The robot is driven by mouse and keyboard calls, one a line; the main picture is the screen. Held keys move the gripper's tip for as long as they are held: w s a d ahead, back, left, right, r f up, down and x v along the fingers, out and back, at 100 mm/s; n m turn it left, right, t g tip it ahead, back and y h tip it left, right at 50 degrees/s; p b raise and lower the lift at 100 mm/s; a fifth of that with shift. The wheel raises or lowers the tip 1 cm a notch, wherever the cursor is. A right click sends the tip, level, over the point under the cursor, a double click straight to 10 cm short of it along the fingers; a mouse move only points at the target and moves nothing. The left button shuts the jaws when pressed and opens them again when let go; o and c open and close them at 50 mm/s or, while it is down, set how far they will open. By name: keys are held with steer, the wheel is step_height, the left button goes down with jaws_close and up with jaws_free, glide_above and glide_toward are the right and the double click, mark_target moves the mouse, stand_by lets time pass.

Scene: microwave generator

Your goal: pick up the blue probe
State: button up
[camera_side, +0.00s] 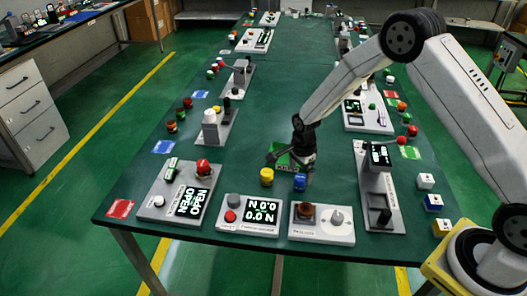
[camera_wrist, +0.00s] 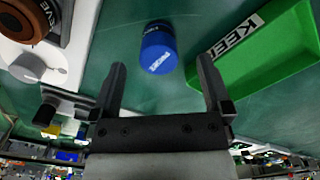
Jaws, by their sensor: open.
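The blue probe (camera_side: 300,182) stands on the green table near the front middle in the side view. It is a short blue cylinder, and in the wrist view the blue probe (camera_wrist: 158,48) shows its lettered top just beyond my fingertips. My gripper (camera_side: 304,163) is above and just behind the probe in the side view, pointing down. In the wrist view my gripper (camera_wrist: 161,68) is open and empty, with the probe lying ahead between the lines of its two fingers. No contact with the probe shows.
A green tray (camera_wrist: 262,55) marked with "KEE" lettering is close to the right finger. A yellow cylinder (camera_side: 267,176) stands left of the probe. A panel with a brown knob (camera_side: 322,232) and a display panel (camera_side: 250,214) are at the table's front. Small devices line both sides.

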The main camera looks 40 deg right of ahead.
mark_target(301, 177)
steer(key=shift+s+d+f, duration=0.1)
steer(key=shift+d+f, duration=0.05)
steer(key=shift+f, duration=2.3)
jaws_close()
